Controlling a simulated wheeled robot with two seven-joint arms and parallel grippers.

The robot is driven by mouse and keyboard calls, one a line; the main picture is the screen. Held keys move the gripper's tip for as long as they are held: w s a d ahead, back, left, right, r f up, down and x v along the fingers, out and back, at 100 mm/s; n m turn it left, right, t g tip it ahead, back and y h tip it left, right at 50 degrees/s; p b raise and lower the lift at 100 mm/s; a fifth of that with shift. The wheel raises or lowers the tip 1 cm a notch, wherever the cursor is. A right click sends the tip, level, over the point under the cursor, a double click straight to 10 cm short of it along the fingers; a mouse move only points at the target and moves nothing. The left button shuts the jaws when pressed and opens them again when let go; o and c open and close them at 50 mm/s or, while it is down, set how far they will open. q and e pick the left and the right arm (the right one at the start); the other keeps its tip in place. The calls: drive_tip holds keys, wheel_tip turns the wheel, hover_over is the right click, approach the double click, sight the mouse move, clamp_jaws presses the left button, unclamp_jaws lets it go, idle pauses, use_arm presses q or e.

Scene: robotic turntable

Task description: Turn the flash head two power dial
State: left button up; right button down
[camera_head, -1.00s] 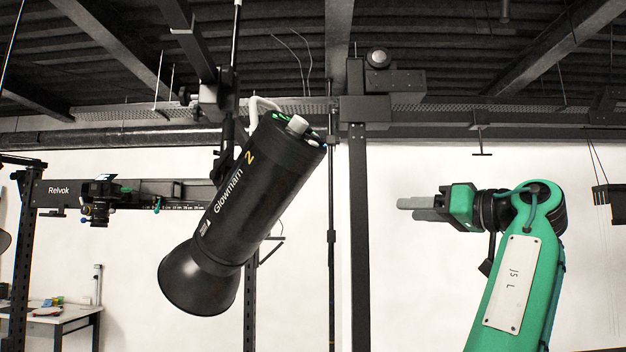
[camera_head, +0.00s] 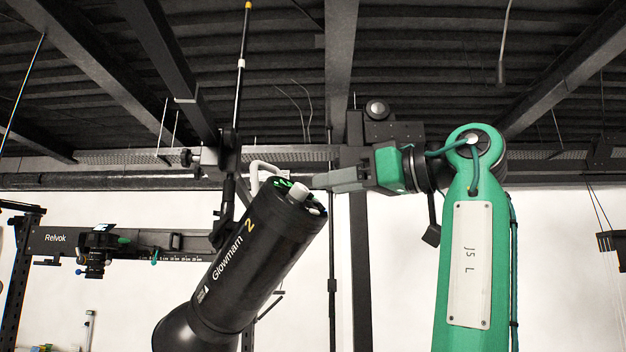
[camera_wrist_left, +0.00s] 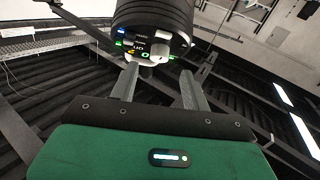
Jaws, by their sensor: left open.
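The flash head two (camera_head: 252,262) is a black cylinder marked "Glowmam 2", tilted with its rear panel up and right and its flared front down and left. Its pale grey power dial (camera_head: 297,191) sticks out of the rear panel. My left gripper (camera_head: 316,181) reaches in from the right with its grey fingers close to the dial. The left wrist view shows the rear panel of the flash head (camera_wrist_left: 150,17) with lit marks and a pale dial (camera_wrist_left: 153,50). My left gripper (camera_wrist_left: 160,78) is open there, its fingertips just short of the panel. Contact is not clear. My right gripper is not seen.
A dark stand and pole (camera_head: 229,190) hold the flash head from behind. A dark upright post (camera_head: 359,270) stands behind my arm. A camera on a rail (camera_head: 97,250) is at the left. Dark ceiling beams run overhead.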

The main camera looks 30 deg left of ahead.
sight(306, 190)
use_arm(q)
drive_tip(key=a+p, duration=0.1)
drive_tip(key=a, duration=0.4)
drive_tip(key=c, duration=1)
